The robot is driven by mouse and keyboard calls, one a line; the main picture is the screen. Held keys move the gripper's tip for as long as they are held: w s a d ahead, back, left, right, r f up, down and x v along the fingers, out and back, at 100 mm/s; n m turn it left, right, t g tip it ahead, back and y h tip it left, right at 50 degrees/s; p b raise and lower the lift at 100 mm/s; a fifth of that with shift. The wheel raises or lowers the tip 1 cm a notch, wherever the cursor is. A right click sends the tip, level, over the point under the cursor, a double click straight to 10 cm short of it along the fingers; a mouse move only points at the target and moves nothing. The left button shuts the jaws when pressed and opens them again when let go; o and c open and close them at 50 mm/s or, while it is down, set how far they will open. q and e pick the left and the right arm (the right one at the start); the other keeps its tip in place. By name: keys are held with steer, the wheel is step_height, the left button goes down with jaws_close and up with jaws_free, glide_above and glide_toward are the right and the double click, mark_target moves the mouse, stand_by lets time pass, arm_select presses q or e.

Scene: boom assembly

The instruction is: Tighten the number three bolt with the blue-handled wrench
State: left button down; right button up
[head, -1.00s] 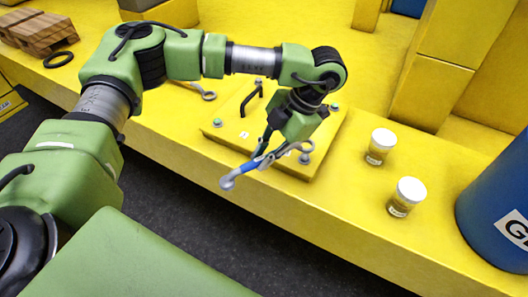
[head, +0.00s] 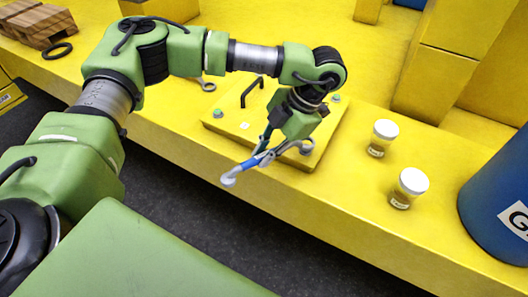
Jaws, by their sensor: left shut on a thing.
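My left gripper (head: 268,146) is shut on the blue-handled wrench (head: 250,164) above the front part of a yellow plate (head: 230,123). One end of the wrench sticks out to the lower left, past the ledge's front edge. Its other end lies at a bolt (head: 307,147) at the plate's front right corner; I cannot tell whether it is seated on it. Other bolts show at the front left corner (head: 218,113) and at the back right (head: 336,98). The number labels are too small to read. My right gripper is not in view.
A black handle (head: 251,91) stands up from the plate. Another wrench (head: 207,84) lies behind the plate. Two white-lidded jars (head: 382,138) (head: 408,188) and a blue barrel (head: 500,205) stand to the right. A wooden block stack (head: 38,25) and black ring (head: 57,50) lie far left.

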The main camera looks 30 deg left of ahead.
arm_select(q)
steer(key=shift+f, duration=0.15)
steer(key=shift+f+b, duration=0.8)
steer(key=shift+f, duration=0.05)
stand_by(0.3)
steer(key=shift+a, duration=0.1)
steer(key=shift+w+a+b, duration=0.1)
steer(key=shift+b, duration=0.2)
steer(key=shift+w+a+m, duration=0.1)
steer(key=shift+a+m, duration=0.1)
steer(key=shift+m, duration=0.1)
